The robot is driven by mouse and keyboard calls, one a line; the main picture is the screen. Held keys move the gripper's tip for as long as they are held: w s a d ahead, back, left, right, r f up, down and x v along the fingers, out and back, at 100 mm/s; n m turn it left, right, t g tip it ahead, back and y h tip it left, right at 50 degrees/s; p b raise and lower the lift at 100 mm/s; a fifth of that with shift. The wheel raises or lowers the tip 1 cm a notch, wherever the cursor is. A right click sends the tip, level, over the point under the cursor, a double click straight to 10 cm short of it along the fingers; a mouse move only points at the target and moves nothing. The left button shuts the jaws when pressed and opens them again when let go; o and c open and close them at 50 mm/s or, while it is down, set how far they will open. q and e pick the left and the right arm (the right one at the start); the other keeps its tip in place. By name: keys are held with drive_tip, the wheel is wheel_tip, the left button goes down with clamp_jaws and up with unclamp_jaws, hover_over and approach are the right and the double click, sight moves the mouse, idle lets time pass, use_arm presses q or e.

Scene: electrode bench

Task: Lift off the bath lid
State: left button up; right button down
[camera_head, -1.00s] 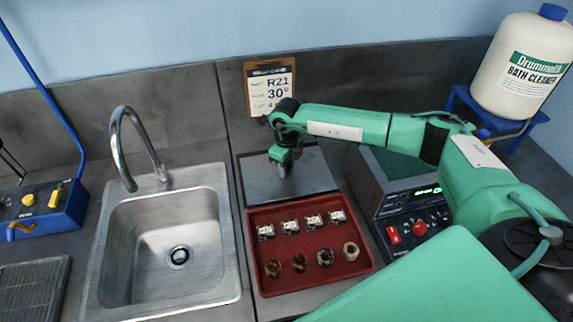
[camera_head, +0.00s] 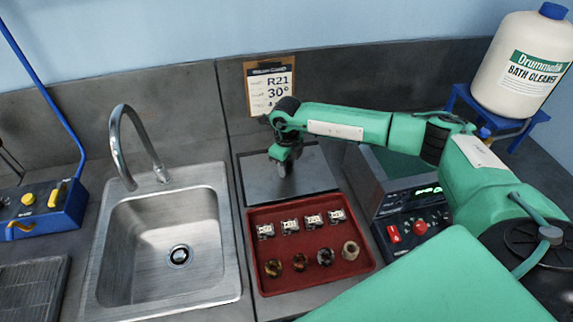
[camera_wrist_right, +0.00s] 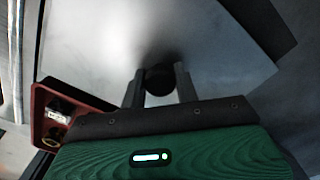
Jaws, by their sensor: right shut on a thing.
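The bath lid (camera_head: 315,171) is a flat grey metal plate behind the red tray in the head view. It fills much of the right wrist view (camera_wrist_right: 100,45), with a round dark knob (camera_wrist_right: 159,78) on it. My right gripper (camera_head: 283,168) reaches down over the lid from the right. In the right wrist view its two fingers (camera_wrist_right: 158,84) are shut on the knob, one on each side. The lid looks level; I cannot tell whether it is raised. What lies under the lid is hidden. My left gripper is not in view.
A red tray (camera_head: 256,222) with several small labelled blocks and ring-like parts sits just in front of the lid. A sink with a tap (camera_head: 131,140) is left. A control unit (camera_head: 415,226) stands right, partly behind my arm. A bath cleaner jug (camera_head: 522,66) is at back right.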

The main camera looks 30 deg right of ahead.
drive_tip(key=shift+f+b, duration=0.45)
drive_tip(key=shift+f, duration=0.1)
idle(0.4)
drive_tip(key=shift+c, duration=2.4)
unclamp_jaws()
drive_tip(key=shift+r, duration=0.1)
drive_tip(key=shift+r+p, duration=1.65)
drive_tip(key=shift+r, duration=1.8)
